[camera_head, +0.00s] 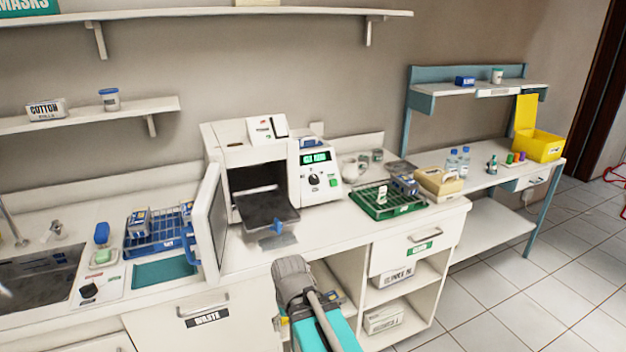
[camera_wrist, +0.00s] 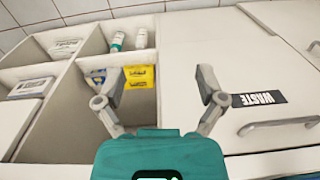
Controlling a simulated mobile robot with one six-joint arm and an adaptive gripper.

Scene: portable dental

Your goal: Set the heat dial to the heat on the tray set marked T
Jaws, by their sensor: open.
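A white sterilizer oven (camera_head: 246,152) stands on the counter with its door (camera_head: 208,222) swung open and a dark tray (camera_head: 266,208) slid out of its chamber. Its control panel (camera_head: 320,176) on the right has a green display (camera_head: 315,157), a dark round dial (camera_head: 313,180) and a green button. A green tray set (camera_head: 386,208) sits to its right and a blue tray set (camera_head: 158,236) to its left. Their small tags are too small to read. My gripper (camera_wrist: 160,92) is open and empty in the wrist view, in front of the lower cabinets, below the counter and apart from the dial.
The open oven door juts forward over the counter. A sink (camera_head: 40,278) and a small unit with a black knob (camera_head: 88,291) are at the left. Open shelves (camera_wrist: 70,85) and a drawer marked WASTE (camera_wrist: 260,98) fill the wrist view. Bottles and a yellow bin (camera_head: 540,146) are at the right.

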